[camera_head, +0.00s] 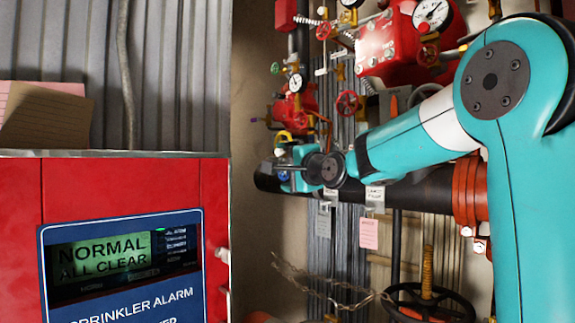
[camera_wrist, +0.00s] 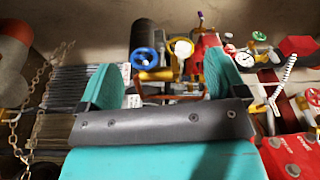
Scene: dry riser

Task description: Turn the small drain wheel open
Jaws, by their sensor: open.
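In the wrist view my gripper (camera_wrist: 163,82) is open, its two teal fingers wide apart with nothing held between them. A small blue handwheel (camera_wrist: 144,58) on a yellow valve body (camera_wrist: 157,75) shows beyond the gap, nearer the left finger; I see no contact. A white round part (camera_wrist: 183,48) stands just right of it. No label readable here says which wheel is the drain wheel. In the head view my gripper (camera_head: 293,168) is at the pipework beside the black horizontal pipe, and my wrist partly hides what is there. Small red handwheels (camera_head: 347,103) sit above it.
Red valve bodies and gauges (camera_head: 432,12) crowd the upper right. A large black handwheel (camera_head: 428,302) with a chain (camera_head: 325,288) is below, and tags (camera_head: 369,234) hang under the pipe. A red alarm panel (camera_head: 120,185) stands at left.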

